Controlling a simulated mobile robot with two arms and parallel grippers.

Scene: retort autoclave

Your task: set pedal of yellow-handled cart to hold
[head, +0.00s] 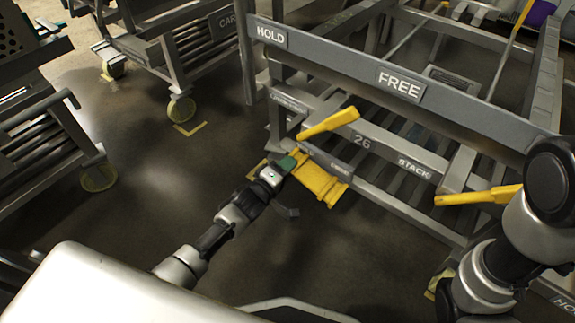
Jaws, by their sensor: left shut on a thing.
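The yellow-handled cart (480,118) is a grey metal frame that fills the right side of the head view. A yellow stepped pedal plate (322,182) sits low on its near side. One yellow handle (328,124) sticks out above the pedal and another yellow handle (478,196) is further right. My left gripper (284,165) is shut at the left edge of the pedal. A small green piece shows at its jaws; I cannot tell whose part it is. The jaws partly hide the contact. My right arm is at the right edge; its gripper is out of view.
The cart's top rail carries a HOLD plate (271,34) at left and a FREE plate (400,84) further right. Lower plates read 26 and STACK. Another grey cart (190,45) stands behind at left, and a rack (40,130) at far left. Dark floor between is clear.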

